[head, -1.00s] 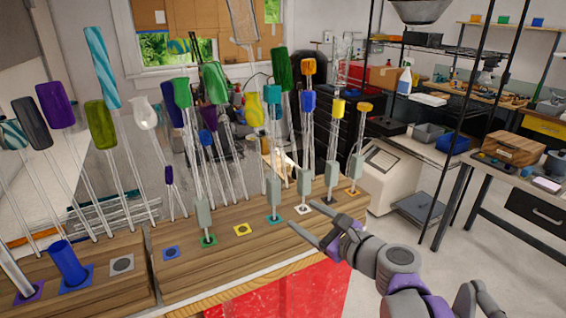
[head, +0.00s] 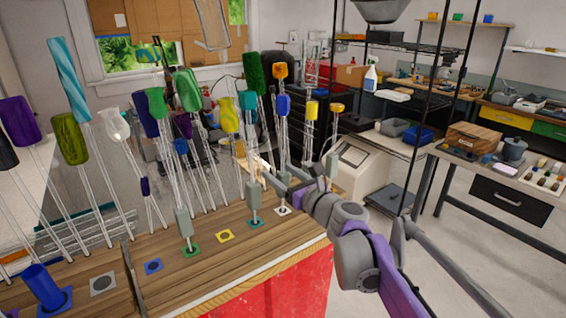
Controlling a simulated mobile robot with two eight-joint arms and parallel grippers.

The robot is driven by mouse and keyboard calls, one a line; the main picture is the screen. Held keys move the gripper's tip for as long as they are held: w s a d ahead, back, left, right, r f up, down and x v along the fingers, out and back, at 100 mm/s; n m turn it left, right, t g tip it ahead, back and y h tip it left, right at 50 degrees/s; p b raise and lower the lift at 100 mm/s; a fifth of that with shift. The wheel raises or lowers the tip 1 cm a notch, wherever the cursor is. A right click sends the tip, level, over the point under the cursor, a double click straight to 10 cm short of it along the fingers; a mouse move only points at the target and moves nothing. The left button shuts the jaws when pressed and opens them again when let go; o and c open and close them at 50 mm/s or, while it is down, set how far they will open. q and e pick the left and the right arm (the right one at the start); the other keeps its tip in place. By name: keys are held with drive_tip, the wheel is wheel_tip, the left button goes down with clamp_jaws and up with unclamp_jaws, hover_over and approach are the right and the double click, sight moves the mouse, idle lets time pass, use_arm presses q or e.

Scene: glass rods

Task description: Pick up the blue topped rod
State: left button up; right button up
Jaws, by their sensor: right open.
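Several glass rods with coloured tops stand on the wooden bench. A rod with a bright blue top (head: 284,104) stands in the right group, between an orange top (head: 280,71) and a yellow top (head: 311,110). Other blue tops are a small one (head: 181,147) and a dark blue one (head: 145,115) further left; I cannot tell which one is meant. My right gripper (head: 264,172) is open and empty, low among the right group's stems, below the bright blue top. It hides parts of the stems and holders there; contact cannot be told. My left gripper is not in view.
The wooden bench (head: 205,262) has coloured square markers along its front. A short blue cylinder (head: 42,287) stands at the front left. Grey holders, such as one at the green marker (head: 184,225), stand close to the rods. A black wire shelf (head: 432,100) rises behind my right arm.

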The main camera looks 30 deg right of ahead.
drive_tip(key=w, duration=0.2)
drive_tip(key=shift+w, duration=0.3)
drive_tip(key=shift+c, duration=1)
clamp_jaws()
